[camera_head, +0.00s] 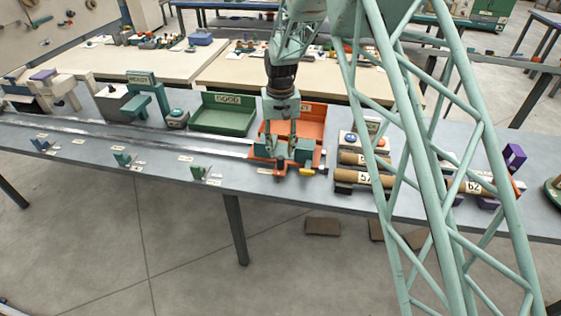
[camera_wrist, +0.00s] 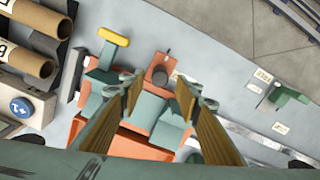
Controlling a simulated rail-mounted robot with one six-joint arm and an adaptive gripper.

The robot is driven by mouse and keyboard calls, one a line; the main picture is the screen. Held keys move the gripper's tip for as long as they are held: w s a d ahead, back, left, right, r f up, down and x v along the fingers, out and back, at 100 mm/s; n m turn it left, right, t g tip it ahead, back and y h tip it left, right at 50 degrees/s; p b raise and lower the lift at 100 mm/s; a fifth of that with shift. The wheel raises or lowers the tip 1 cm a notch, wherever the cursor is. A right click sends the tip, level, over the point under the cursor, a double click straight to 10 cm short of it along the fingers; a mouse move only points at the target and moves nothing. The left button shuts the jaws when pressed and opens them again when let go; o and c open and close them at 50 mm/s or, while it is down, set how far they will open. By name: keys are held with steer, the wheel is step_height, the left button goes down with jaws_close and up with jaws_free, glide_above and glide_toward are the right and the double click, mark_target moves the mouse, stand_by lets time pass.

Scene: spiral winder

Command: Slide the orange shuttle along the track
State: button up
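The orange shuttle (camera_head: 270,160) sits at the right end of the metal track (camera_head: 140,133), with teal blocks on top and a yellow knob on its front right. In the wrist view the shuttle (camera_wrist: 141,144) lies under my gripper, with an orange lug near the fingertips. My gripper (camera_head: 281,148) points down over the shuttle. In the wrist view my gripper (camera_wrist: 158,88) has its two fingers well apart, with nothing clearly clamped between them. Whether the fingers touch the shuttle cannot be told.
A green GOOD tray (camera_head: 224,117) and an orange-red tray (camera_head: 311,126) stand behind the track. Brown tubes (camera_head: 351,176) lie in a rack to the right. Small green stops (camera_head: 198,173) line the table's front edge. The track left of the shuttle looks clear.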

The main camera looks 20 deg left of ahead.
mark_target(280, 157)
steer(key=shift+f, duration=2.95)
jaws_close()
